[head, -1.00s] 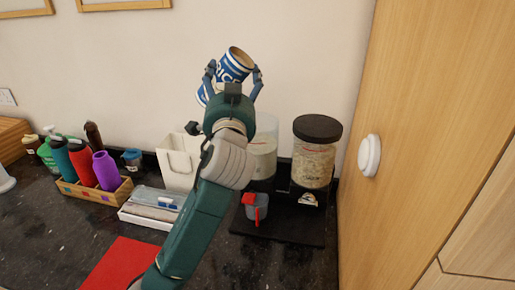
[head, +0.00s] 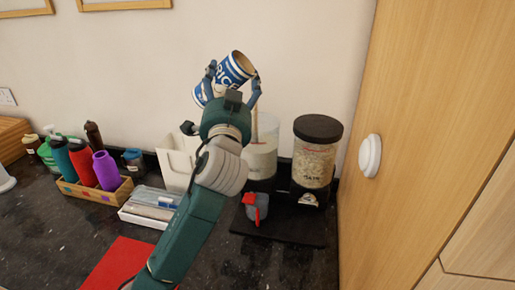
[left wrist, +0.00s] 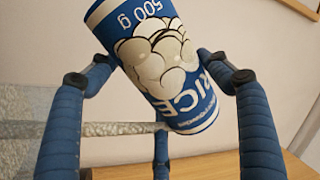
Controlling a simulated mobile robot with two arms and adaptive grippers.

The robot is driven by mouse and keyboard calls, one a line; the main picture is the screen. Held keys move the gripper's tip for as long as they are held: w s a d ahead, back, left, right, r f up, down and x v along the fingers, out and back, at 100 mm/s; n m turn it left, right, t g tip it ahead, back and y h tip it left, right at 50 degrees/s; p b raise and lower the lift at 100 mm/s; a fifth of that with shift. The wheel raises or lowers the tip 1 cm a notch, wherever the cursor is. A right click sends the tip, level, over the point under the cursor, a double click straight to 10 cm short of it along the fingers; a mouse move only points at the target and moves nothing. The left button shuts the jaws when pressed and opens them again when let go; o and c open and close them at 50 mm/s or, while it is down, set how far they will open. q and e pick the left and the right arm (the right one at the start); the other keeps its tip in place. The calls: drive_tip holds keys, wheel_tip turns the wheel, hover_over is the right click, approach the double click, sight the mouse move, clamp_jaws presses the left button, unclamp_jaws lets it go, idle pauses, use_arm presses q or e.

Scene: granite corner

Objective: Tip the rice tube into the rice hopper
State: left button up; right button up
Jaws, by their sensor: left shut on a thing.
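My left gripper (head: 232,80) is shut on the rice tube (head: 235,70), a blue and white tube lettered RICE. The tube is tipped well over, its open end facing right, above the left clear canister of the dispenser, the rice hopper (head: 262,163). A thin pale stream (head: 254,125) drops from the tube's mouth towards the open hopper, which holds pale grain. In the left wrist view the tube (left wrist: 160,50) sits between the blue fingers, and the stream (left wrist: 110,128) runs across behind it. My right gripper is not in view.
A second canister (head: 316,155) with a black lid stands right of the hopper, near the wooden cabinet (head: 430,130). A white box (head: 178,160), white tray (head: 150,207) and bottle crate (head: 95,190) stand left.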

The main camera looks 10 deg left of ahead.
use_arm(q)
drive_tip(key=shift+f+m, duration=0.1)
drive_tip(key=shift+m, duration=0.4)
idle(0.3)
drive_tip(key=shift+a+f+m+t+h, duration=0.2)
drive_tip(key=shift+m+t+h, duration=0.1)
drive_tip(key=shift+m, duration=0.2)
drive_tip(key=shift+d+f, duration=0.1)
drive_tip(key=shift+f+m, duration=0.15)
drive_tip(key=shift+m, duration=0.35)
drive_tip(key=shift+f, duration=0.1)
drive_tip(key=shift+f+m+h, duration=0.15)
drive_tip(key=shift+m+h, duration=0.15)
drive_tip(key=shift+m, duration=0.3)
